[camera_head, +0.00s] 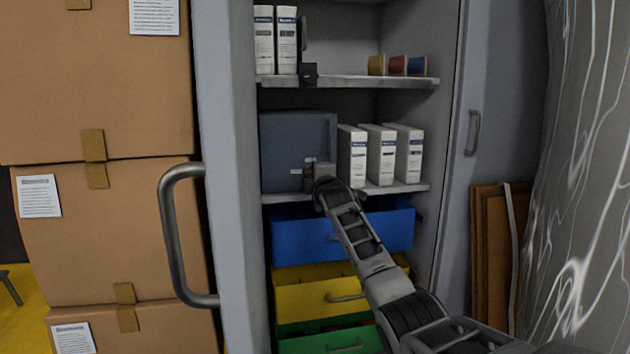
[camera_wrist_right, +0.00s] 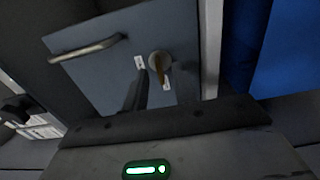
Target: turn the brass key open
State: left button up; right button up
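The brass key (camera_wrist_right: 160,70) sits in a round lock on the face of a dark grey metal box, between two small white labels. The grey box (camera_head: 285,140) stands on the middle shelf of the open cabinet, and it also fills much of the right wrist view (camera_wrist_right: 100,75). My right gripper (camera_head: 317,172) is in front of the box's lower right part and covers the key in the head view. In the wrist view a dark narrow shape lies just beside the lock. I cannot make out both fingertips or any contact with the key. My left gripper is out of view.
White binders (camera_head: 381,155) stand right of the box. Blue (camera_head: 395,228), yellow (camera_head: 300,298) and green (camera_head: 340,342) drawers lie below, around my right forearm. The open cabinet door (camera_head: 222,180) with its large handle (camera_head: 175,235) stands left, beside stacked cartons (camera_head: 110,230).

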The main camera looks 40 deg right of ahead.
jog(key=shift+w+d, duration=0.15)
jog(key=shift+w, duration=0.15)
grip_shut()
